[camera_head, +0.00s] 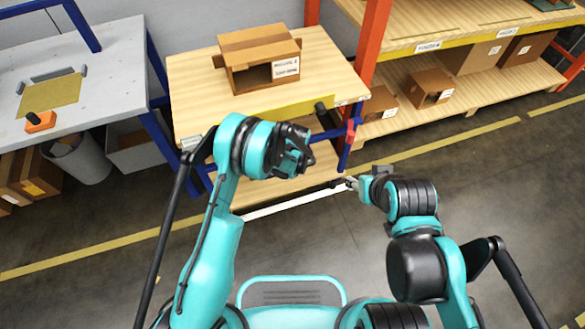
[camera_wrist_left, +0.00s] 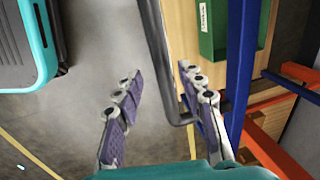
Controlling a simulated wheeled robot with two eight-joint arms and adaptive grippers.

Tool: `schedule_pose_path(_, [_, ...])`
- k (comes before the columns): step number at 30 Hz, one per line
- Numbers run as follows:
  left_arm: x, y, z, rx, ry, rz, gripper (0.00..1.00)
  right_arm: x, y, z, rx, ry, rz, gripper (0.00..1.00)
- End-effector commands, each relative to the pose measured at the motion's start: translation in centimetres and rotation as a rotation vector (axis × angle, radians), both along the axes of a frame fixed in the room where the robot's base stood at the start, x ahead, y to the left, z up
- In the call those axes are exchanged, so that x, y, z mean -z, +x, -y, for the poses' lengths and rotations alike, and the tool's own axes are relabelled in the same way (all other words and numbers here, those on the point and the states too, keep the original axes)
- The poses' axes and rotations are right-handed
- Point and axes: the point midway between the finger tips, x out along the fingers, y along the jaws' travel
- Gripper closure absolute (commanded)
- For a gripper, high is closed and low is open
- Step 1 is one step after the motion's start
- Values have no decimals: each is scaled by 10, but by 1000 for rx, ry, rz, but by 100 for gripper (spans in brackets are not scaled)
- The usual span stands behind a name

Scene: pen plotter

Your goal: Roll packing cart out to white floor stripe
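The packing cart (camera_head: 200,85) has a wooden top and a blue frame, with an open cardboard box (camera_head: 262,72) on top. The white floor stripe (camera_head: 290,206) runs in front of the cart, partly hidden by my left arm. My left gripper (camera_head: 303,157) is over the cart's near edge. In the left wrist view this gripper (camera_wrist_left: 158,80) is open; a grey metal bar (camera_wrist_left: 161,60) appears between its fingers, nearer the right one. I cannot tell if they touch. My right gripper (camera_head: 348,183) is low at the cart's right front; its opening is unclear.
A grey table (camera_head: 110,60) with a blue frame stands left. Orange-posted shelving (camera_head: 440,65) with cardboard boxes stands right. A yellow floor line (camera_head: 445,145) crosses the floor. A green bin (camera_wrist_left: 222,30) shows in the left wrist view. Grey floor near my base is clear.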

Motion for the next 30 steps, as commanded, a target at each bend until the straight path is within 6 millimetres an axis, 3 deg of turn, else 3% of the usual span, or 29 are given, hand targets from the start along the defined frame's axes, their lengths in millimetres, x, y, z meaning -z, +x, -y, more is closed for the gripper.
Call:
schedule_pose_path(9, [-67, -14, 5, 2, 0, -1, 61, 0, 0, 0, 0, 0, 0, 54])
schedule_pose_path(15, [-95, -19, 7, 2, 0, -2, 61, 0, 0, 0, 0, 0, 0, 54])
schedule_pose_path(30, [-103, -21, 7, 2, 0, -2, 61, 0, 0, 0, 0, 0, 0, 54])
